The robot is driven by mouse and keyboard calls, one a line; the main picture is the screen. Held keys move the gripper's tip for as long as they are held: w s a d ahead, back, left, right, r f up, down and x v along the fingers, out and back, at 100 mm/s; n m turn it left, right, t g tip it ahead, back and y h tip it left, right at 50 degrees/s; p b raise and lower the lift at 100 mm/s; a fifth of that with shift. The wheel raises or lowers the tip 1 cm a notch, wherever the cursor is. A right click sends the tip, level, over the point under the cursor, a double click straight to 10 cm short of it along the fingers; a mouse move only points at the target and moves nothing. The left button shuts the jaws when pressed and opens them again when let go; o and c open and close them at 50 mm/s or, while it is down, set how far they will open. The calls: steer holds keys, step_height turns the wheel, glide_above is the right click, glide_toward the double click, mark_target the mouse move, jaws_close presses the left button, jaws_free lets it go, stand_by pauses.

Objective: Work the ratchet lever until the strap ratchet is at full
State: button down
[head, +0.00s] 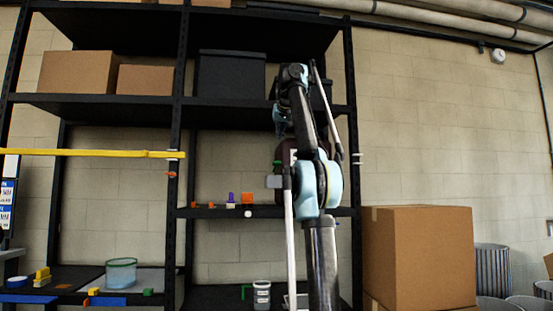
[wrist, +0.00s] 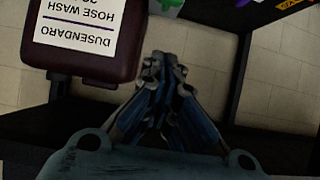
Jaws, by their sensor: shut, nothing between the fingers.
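My gripper (wrist: 163,62) is shut and empty in the wrist view, its fingertips together beside a dark maroon container (wrist: 85,72) labelled "DUSENDARO HOSE WASH". I cannot tell whether they touch it. In the head view my gripper hangs in front of the shelf rack, partly hidden by my arm. No strap ratchet or lever can be made out for certain. A yellow strap or bar (head: 90,153) runs across the left bay to the middle post. A small orange piece (head: 171,174) sits on that post just below its end.
The black shelf rack (head: 120,100) holds cardboard boxes (head: 77,72) and a dark bin (head: 231,74). Small coloured parts (head: 231,198) stand on the middle shelf. A large carton (head: 418,258) is at right. A green part (wrist: 170,4) lies near my fingertips.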

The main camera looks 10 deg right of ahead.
steer(key=shift+w, duration=0.1)
glide_above(276, 167)
steer(key=s, duration=0.2)
step_height(276, 167, down, 5)
steer(key=shift+w+f, duration=0.1)
steer(key=shift+s+f, duration=0.25)
steer(key=shift+f, duration=0.2)
steer(key=shift+s+f, duration=0.2)
steer(key=shift+f, duration=0.5)
steer(key=shift+s+f, duration=0.15)
steer(key=shift+f, duration=0.55)
steer(key=shift+s+f+t, duration=0.3)
steer(key=shift+f+t, duration=0.1)
step_height(276, 167, down, 7)
steer(key=s+t, duration=0.2)
stand_by(0.4)
